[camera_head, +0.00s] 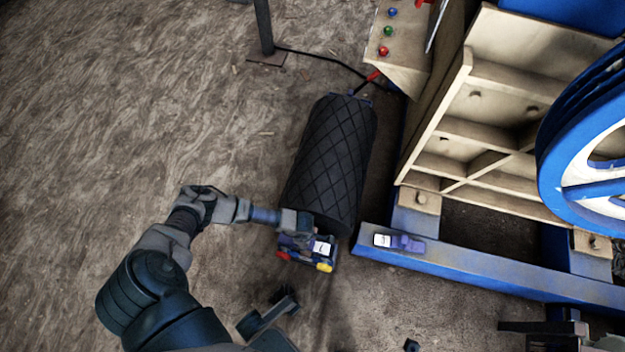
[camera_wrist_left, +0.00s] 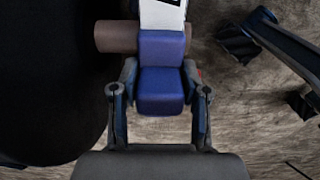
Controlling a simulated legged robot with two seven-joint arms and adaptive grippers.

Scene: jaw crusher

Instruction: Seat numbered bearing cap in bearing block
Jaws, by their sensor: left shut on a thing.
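My left gripper (camera_head: 304,257) is shut on a blue cap with a white label (camera_head: 322,248), held beside the lower end of a dark roller. The left wrist view shows the blue cap (camera_wrist_left: 161,88) between the two fingers (camera_wrist_left: 160,74), with its white label with a dark mark at the top edge. A similar purple-blue piece with a white label (camera_head: 400,242) lies on the left end of the blue beam, to the right of my gripper and apart from it. I cannot tell whether this piece is the bearing block. My right gripper is not in view.
The blue beam (camera_head: 480,268) runs right under the beige crusher frame (camera_head: 500,120). A blue flywheel (camera_head: 590,140) is at the right, and a button panel (camera_head: 400,40) at the top. The ground at left is open.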

